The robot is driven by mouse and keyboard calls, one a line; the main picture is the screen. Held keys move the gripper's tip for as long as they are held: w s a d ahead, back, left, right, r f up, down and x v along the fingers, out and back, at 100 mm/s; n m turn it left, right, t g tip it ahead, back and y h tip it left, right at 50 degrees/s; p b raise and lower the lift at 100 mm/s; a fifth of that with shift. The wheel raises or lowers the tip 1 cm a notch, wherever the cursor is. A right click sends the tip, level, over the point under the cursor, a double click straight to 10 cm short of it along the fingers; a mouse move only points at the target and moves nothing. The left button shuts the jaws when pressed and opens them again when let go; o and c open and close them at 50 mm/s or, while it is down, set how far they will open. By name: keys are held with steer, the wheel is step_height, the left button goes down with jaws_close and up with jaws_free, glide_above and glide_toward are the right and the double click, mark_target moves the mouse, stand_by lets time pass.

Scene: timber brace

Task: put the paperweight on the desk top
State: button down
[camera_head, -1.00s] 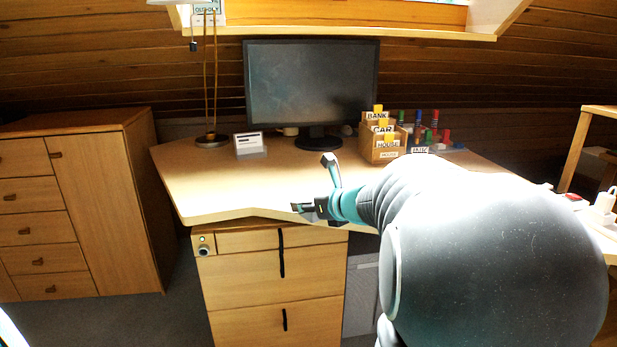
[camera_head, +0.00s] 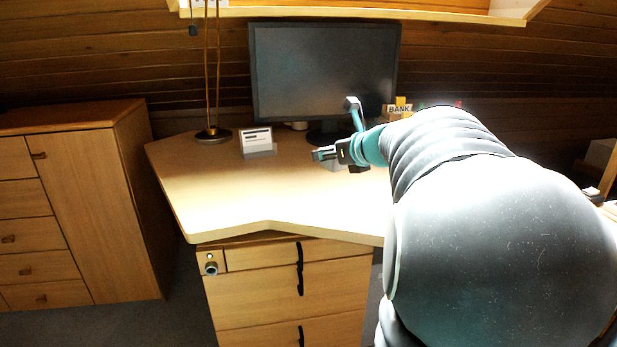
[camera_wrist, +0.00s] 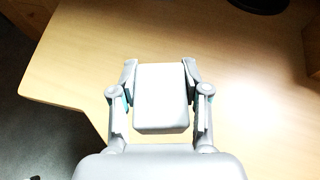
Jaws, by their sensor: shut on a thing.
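In the wrist view a pale grey-white block, which I take to be the paperweight (camera_wrist: 162,98), sits between the two fingers of my gripper (camera_wrist: 160,72). My gripper is shut on it, with a finger against each side. Behind it in that view is the pale wood desk top (camera_wrist: 75,65). In the head view my gripper (camera_head: 324,154) is over the desk top (camera_head: 235,200), in front of the monitor. The paperweight is hard to make out there. I cannot tell whether it touches the desk or hangs just above it.
The monitor (camera_head: 320,75) stands at the back. A white card holder (camera_head: 257,140) and a lamp base (camera_head: 213,135) stand at the back left. A card box (camera_head: 399,108) is partly hidden behind my arm. The left and front of the desk top are clear.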

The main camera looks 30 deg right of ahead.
mark_target(296, 190)
steer(key=c, duration=1.9)
jaws_free()
steer(key=w+a+f, duration=0.1)
steer(key=w+f, duration=0.1)
steer(key=w, duration=0.1)
steer(key=w+a+f, duration=0.2)
steer(key=w, duration=0.1)
steer(key=w+a+f, duration=0.1)
steer(key=w+f, duration=0.1)
steer(key=w, duration=0.1)
steer(key=shift+w+a+f+b, duration=0.15)
steer(key=shift+w+a+b, duration=0.05)
steer(key=shift+w+b, duration=0.2)
steer(key=shift+f+b, duration=0.65)
steer(key=shift+f, duration=1.25)
steer(key=shift+f, duration=0.1)
steer(key=shift+f, duration=0.1)
steer(key=o, duration=1.3)
steer(key=shift+o, duration=0.2)
